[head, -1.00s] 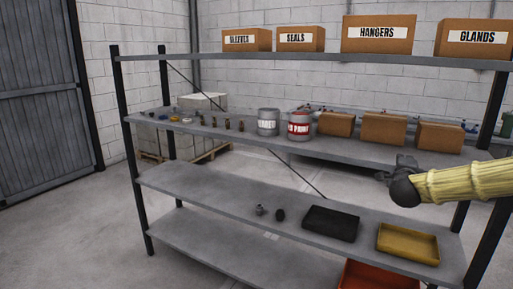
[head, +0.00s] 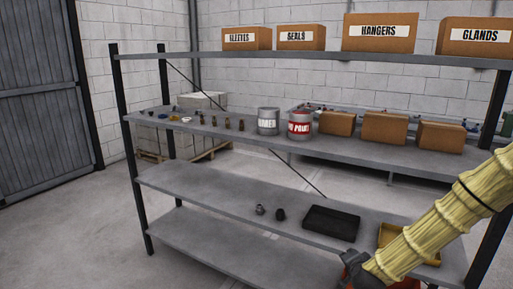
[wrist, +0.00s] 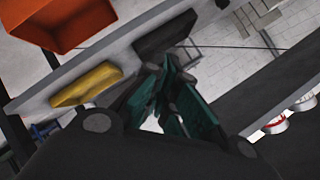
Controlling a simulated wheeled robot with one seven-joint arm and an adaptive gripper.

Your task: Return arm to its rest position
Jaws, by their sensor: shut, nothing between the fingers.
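My arm (head: 440,225), in a yellow sleeve, reaches in from the right edge of the head view and slants down to the left. My gripper (head: 355,268) is low in front of the shelf rack, below the black tray, and partly cut off by the bottom edge. In the wrist view my gripper (wrist: 172,98) shows its green-lined fingers shut with nothing held. It is apart from the trays seen beyond it.
The metal rack holds a black tray (head: 331,223), a yellow tray (head: 395,236) partly behind my arm, and two small dark fittings (head: 280,214). An orange bin (wrist: 65,20) shows in the wrist view. Paint cans (head: 299,124) and cartons (head: 384,128) stand on the shelf above.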

